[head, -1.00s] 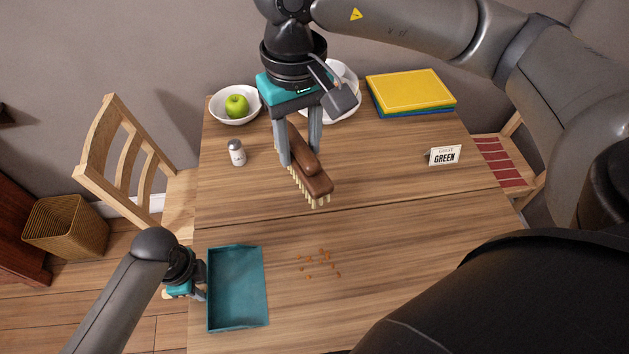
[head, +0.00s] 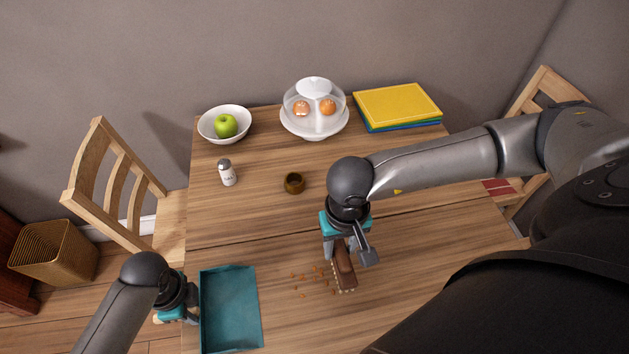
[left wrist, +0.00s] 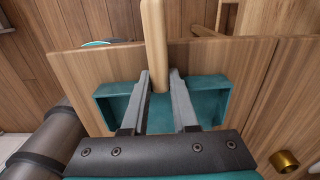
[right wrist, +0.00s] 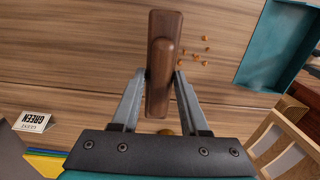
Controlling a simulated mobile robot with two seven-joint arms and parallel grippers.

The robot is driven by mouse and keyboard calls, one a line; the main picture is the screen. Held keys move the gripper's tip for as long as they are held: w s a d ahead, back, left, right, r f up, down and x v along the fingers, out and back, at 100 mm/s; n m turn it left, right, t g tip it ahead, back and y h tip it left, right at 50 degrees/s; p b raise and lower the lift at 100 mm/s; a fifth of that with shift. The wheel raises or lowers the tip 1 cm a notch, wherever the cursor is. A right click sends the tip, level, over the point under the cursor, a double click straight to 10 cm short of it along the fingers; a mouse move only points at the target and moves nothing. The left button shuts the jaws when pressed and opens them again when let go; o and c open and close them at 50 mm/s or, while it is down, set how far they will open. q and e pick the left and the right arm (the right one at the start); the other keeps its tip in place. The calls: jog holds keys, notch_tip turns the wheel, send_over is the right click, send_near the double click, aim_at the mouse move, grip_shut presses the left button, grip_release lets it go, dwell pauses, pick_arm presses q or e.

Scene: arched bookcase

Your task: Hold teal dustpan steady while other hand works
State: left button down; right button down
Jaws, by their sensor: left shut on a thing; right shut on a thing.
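The teal dustpan (head: 230,312) lies at the table's front left edge, its tray open upward and empty. My left gripper (head: 190,306) is shut on its light wooden handle, which runs between the fingers in the left wrist view (left wrist: 154,45). My right gripper (head: 340,246) is shut on a dark brown wooden brush (head: 345,270), bristles down, just right of the orange crumbs (head: 306,279). In the right wrist view, the brush (right wrist: 160,60) sits between the fingers and the crumbs (right wrist: 195,52) lie between it and the dustpan (right wrist: 272,45). Whether the bristles touch the table is unclear.
A salt shaker (head: 227,173), small brown cup (head: 294,183), bowl with a green apple (head: 226,126), domed stand (head: 315,112) and cutting boards (head: 398,106) stand further back. A chair (head: 115,180) is at left. The table between shaker and dustpan is clear.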

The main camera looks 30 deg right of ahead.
jog(key=s+f, duration=0.1)
jog(key=s+d+f, duration=0.1)
jog(key=shift+s+f, duration=0.15)
jog(key=shift+f, duration=2.45)
jog(key=shift+a+f, duration=0.1)
jog(key=shift+a, duration=0.15)
jog(key=shift+w+a, duration=0.9)
jog(key=shift+a, duration=1.6)
jog(key=shift+w+a, duration=0.85)
jog(key=shift+a, duration=1.6)
jog(key=shift+w+a, duration=0.9)
jog(key=shift+a, duration=1.6)
pick_arm(q)
jog(key=shift+d, duration=0.1)
pick_arm(e)
jog(key=shift+w+a+r, duration=0.1)
jog(key=shift+w+a, duration=0.15)
jog(key=shift+a, duration=0.45)
jog(key=shift+w+a+r, duration=0.1)
jog(key=shift+w+a, duration=0.1)
jog(key=shift+a, duration=0.55)
jog(key=shift+w+a+r, duration=0.1)
jog(key=shift+w+a, duration=0.15)
jog(key=shift+a, duration=0.45)
jog(key=shift+r, duration=0.35)
jog(key=shift+s+d+r, duration=0.1)
jog(key=shift+d+r, duration=0.15)
jog(key=shift+r, duration=0.6)
